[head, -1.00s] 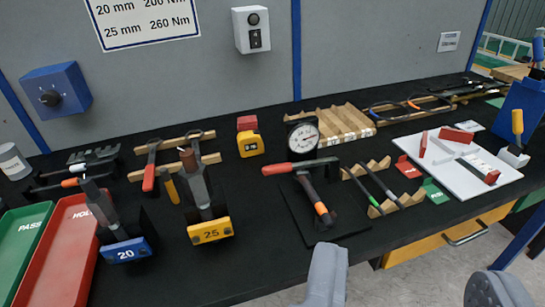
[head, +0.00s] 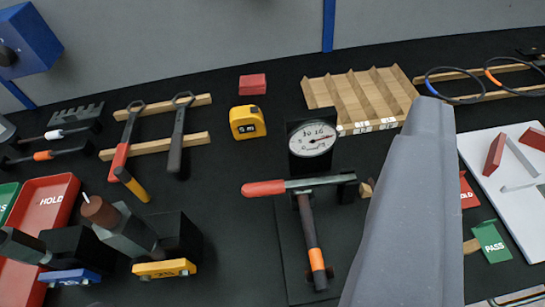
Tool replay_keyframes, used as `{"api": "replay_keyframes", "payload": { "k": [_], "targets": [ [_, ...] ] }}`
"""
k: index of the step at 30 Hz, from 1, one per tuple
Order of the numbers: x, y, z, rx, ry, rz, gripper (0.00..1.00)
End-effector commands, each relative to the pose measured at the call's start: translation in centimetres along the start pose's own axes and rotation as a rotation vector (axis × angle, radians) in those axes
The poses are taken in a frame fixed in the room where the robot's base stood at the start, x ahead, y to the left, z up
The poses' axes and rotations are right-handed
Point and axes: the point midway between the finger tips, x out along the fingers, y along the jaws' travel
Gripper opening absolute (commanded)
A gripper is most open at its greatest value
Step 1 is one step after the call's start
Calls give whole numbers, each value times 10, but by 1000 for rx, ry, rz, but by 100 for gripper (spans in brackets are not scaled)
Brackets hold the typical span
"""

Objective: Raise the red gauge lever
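The gauge lever (head: 264,188) has a red grip on its left end and a grey bar running right to a dark block (head: 347,187). It lies nearly level, just below the round white-faced gauge (head: 312,140). A dark tool with an orange band (head: 315,259) extends down from below the lever bar. A large grey part of mine (head: 412,210) fills the right-centre, to the right of the lever and apart from its red grip. No pair of fingertips can be made out, so I cannot tell whether my gripper is open or shut.
A yellow tape measure (head: 247,122) and a red block (head: 253,84) stand behind the lever. A wooden rack (head: 362,92) is behind.

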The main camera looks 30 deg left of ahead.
Motion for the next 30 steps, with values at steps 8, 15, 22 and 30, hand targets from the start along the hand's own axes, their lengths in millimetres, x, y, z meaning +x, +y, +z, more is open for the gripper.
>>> {"api": "replay_keyframes", "payload": {
  "k": [8,15,22,30],
  "targets": [
    [0,0,0,1,-1,0,41],
    [24,-9,-6,72,-86,-5,41],
    [67,-33,0,235,-276,5,41],
    [103,-64,19,428,-497,59,41]
  ]
}}
